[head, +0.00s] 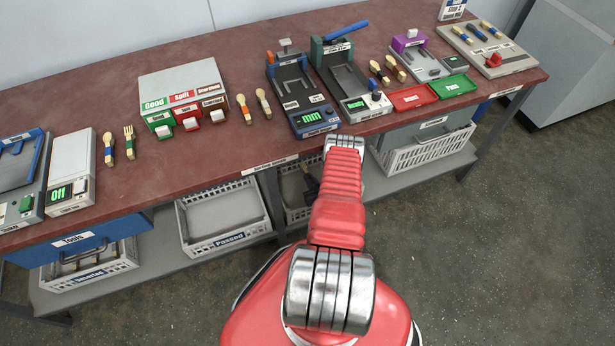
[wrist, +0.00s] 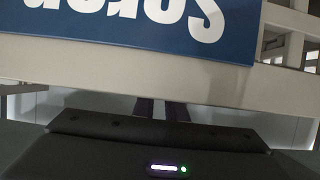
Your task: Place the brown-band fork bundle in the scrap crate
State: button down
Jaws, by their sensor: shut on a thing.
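The scrap crate (head: 297,214) is a pale slatted bin on the shelf under the bench, partly behind my arm in the head view. Its blue label with white letters (wrist: 130,22) fills the top of the wrist view, upside down. My gripper (wrist: 162,108) is right at the crate, its dark fingers partly hidden by the crate's pale wall (wrist: 150,72). In the head view a dark part of it shows at the crate's opening. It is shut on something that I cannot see. I cannot make out the brown-band fork bundle in either view.
A crate labelled Passed (head: 222,222) stands left of the scrap crate, and another pale crate (head: 425,152) stands to the right. The bench edge (head: 255,168) overhangs the shelf. Tools, trays and several utensil bundles lie on the bench. The floor at right is clear.

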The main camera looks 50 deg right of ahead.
jog(key=shift+w, duration=0.1)
jog(key=shift+f+x, duration=0.25)
jog(key=shift+x, duration=1)
jog(key=shift+w+d+f, duration=0.25)
jog(key=shift+w+f, duration=0.1)
jog(key=shift+f, duration=0.2)
jog(key=shift+f, duration=0.15)
jog(key=c, duration=1.8)
grip_release()
jog(key=shift+s+a+f, duration=0.1)
